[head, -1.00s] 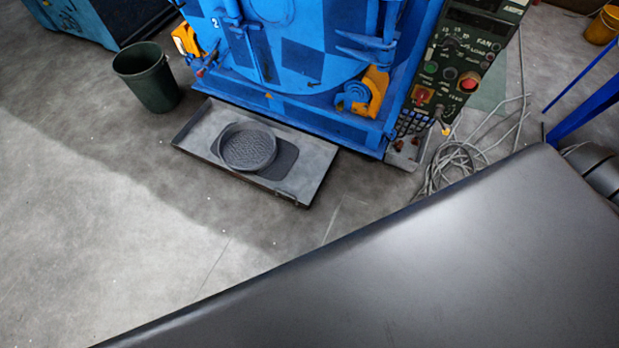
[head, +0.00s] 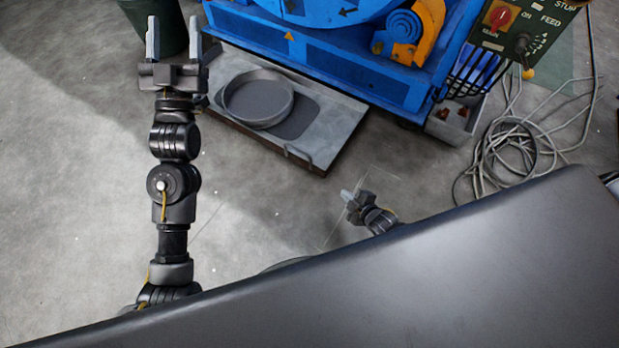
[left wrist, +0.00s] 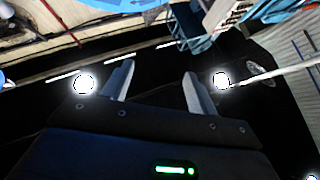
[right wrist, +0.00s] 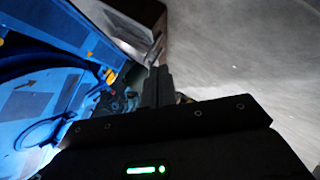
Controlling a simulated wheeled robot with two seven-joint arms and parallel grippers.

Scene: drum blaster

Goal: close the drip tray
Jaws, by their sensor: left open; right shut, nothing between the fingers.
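The drip tray (head: 335,112) is a flat grey tray, sticking out on the floor in front of the blue machine (head: 330,60). A round grey pan (head: 258,97) lies on it, and a small handle (head: 298,154) shows at its front edge. My left gripper (head: 173,22) is open and empty, left of the tray; its spread fingers also show in the left wrist view (left wrist: 158,72). My right gripper (head: 349,196) is shut and empty, in front of the tray and apart from it in the picture; its closed fingers show in the right wrist view (right wrist: 157,78).
A dark green bin (head: 157,22) stands at the upper left, behind my left gripper. Loose grey cables (head: 520,145) lie on the floor at the right. A control panel (head: 520,25) is at the upper right. Bare floor lies left of and in front of the tray.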

